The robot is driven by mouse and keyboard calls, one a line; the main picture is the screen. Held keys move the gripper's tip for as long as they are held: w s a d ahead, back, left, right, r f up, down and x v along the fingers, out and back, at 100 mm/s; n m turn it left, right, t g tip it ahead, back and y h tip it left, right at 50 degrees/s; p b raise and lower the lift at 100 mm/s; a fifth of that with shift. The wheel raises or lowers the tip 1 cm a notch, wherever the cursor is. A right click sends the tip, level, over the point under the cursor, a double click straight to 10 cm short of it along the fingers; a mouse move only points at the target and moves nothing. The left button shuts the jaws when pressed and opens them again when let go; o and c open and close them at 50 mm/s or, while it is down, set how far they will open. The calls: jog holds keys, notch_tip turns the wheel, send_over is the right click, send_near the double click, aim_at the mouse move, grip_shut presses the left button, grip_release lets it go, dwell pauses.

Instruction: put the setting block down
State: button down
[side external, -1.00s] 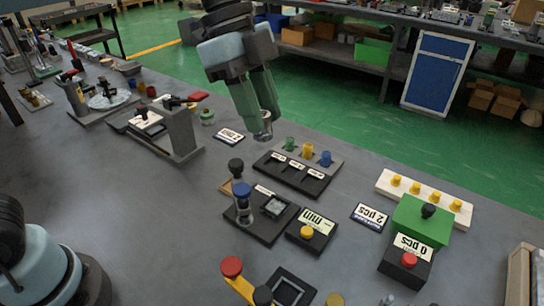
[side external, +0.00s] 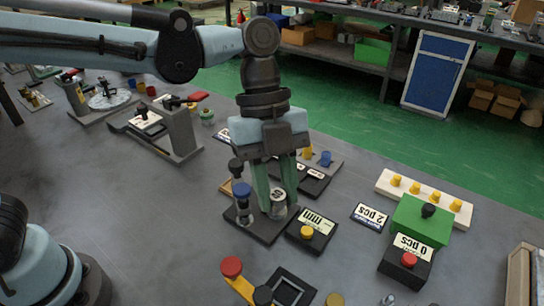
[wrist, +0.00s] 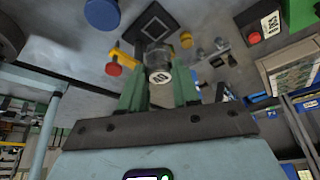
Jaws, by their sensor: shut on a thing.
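The setting block is a small silver cylinder (side external: 278,209) with a dark-marked pale end face. My gripper (side external: 276,196) is shut on it, with the green fingers pointing down on either side. The block is at the square pocket of a black base (side external: 257,229), beside a blue-topped post (side external: 242,192). I cannot tell whether it touches the pocket floor. In the wrist view the block (wrist: 159,72) sits between the two green fingers, its marked face towards the camera. The fingers and block hide most of the pocket.
A black box with a "min" display and yellow button (side external: 307,232) stands just right of the base. A black slotted tray (side external: 313,184) is behind. A red-knobbed yellow lever (side external: 236,275) and a square black frame (side external: 290,290) are in front. Bare table lies to the left.

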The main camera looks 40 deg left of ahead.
jog(key=shift+f, duration=0.4)
jog(key=shift+w+a+f, duration=0.2)
jog(key=shift+w+f, duration=0.05)
jog(key=shift+f, duration=0.05)
jog(key=w+a+f, duration=0.2)
jog(key=w, duration=0.1)
jog(key=w+a+f, duration=0.2)
jog(key=w, duration=0.1)
jog(key=w+a+f, duration=0.2)
jog(key=w, duration=0.1)
jog(key=shift+a+f, duration=0.2)
jog(key=shift+f, duration=2.15)
jog(key=shift+f, duration=0.1)
jog(key=c, duration=0.8)
grip_release()
